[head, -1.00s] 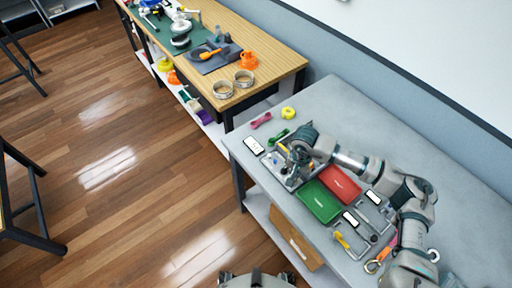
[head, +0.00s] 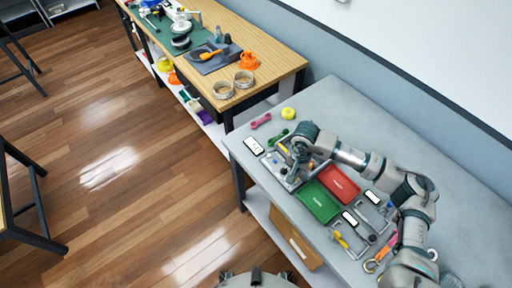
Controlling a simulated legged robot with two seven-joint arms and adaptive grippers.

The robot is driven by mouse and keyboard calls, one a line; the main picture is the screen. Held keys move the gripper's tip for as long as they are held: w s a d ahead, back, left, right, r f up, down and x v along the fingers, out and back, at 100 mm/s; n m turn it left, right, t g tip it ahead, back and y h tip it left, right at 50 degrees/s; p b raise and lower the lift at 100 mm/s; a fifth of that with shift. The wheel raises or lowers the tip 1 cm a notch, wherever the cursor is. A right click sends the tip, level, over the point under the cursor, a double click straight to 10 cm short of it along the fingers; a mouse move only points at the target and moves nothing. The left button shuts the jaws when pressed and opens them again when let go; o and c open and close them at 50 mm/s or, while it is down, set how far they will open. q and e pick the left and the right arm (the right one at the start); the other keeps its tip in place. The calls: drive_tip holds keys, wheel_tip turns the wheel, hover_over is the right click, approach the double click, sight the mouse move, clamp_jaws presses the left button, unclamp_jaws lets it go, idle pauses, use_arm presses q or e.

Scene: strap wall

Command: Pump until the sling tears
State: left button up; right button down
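My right arm reaches in from the right over the grey table (head: 345,105). Its gripper (head: 291,165) points down over a grey metal rig (head: 273,162) at the table's left front. The wrist hides most of the rig, and the fingers are too small and covered to tell open from shut. A small white display (head: 254,146) with dark marks stands beside the rig. I cannot make out a sling or a pump handle there. My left gripper is not in view.
Green (head: 319,201) and red (head: 339,184) trays lie right of the rig. Other grey rigs with displays (head: 349,218) stand farther right. A pink strap (head: 261,121), a green piece (head: 278,135) and a yellow ring (head: 288,113) lie behind. The table's back is clear.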

drive_tip(key=shift+f, duration=0.15)
idle(0.4)
drive_tip(key=shift+f+b, duration=1)
drive_tip(key=shift+f, duration=0.1)
drive_tip(key=shift+r, duration=0.15)
drive_tip(key=shift+r+p, duration=0.5)
drive_tip(key=shift+r, duration=0.6)
drive_tip(key=shift+f, duration=0.15)
